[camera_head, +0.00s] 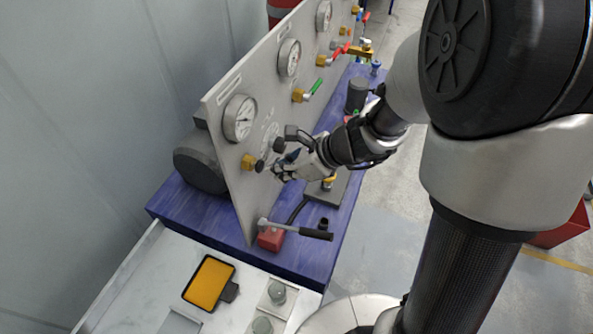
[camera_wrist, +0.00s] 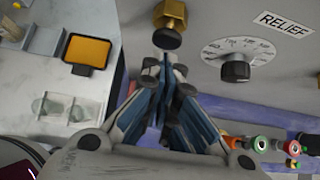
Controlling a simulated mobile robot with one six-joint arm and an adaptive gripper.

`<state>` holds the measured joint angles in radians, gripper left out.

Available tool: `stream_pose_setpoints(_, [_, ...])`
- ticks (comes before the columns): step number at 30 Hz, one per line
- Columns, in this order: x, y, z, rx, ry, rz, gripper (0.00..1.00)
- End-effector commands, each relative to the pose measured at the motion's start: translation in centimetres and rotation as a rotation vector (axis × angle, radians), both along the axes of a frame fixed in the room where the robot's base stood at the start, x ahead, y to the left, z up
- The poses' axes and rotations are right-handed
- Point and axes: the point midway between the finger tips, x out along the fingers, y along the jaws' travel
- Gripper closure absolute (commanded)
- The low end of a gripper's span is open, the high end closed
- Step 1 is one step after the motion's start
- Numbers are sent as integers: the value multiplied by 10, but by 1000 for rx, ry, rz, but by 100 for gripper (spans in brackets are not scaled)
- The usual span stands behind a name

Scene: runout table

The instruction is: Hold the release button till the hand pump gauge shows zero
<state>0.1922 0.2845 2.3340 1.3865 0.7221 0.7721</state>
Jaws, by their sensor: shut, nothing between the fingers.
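A grey upright panel (camera_head: 228,160) carries round white gauges; the nearest gauge (camera_head: 239,118) has a needle too small to read. Below it a brass fitting (camera_head: 248,161) with a dark round button (camera_head: 260,166) sticks out. In the wrist view the brass fitting (camera_wrist: 170,12) and dark button (camera_wrist: 167,39) are just beyond my fingertips. My gripper (camera_head: 277,172) is shut and empty, pointing at the button; in the wrist view its fingertips (camera_wrist: 164,62) are close below it. I cannot tell if they touch. A red hand pump (camera_head: 270,238) with a black-gripped lever stands at the panel's foot.
A dial with a black knob (camera_wrist: 235,70) beside a "RELIEF" label (camera_wrist: 284,24) is right of the button. A yellow-screened device (camera_head: 209,282) lies on the white surface. A dark cylinder (camera_head: 357,94) stands on the blue table (camera_head: 185,205). Red- and green-handled valves line the panel.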

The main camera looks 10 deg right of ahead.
Motion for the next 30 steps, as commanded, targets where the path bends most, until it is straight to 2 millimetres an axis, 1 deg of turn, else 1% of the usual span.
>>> stream_pose_setpoints(4, [5,7,0,0,0,0,100])
stream_pose_setpoints(15, [6,9,0,1,0,-1,100])
stream_pose_setpoints(22, [18,28,0,1,-1,1,100])
stream_pose_setpoints(30, [19,28,2,5,-2,1,100])
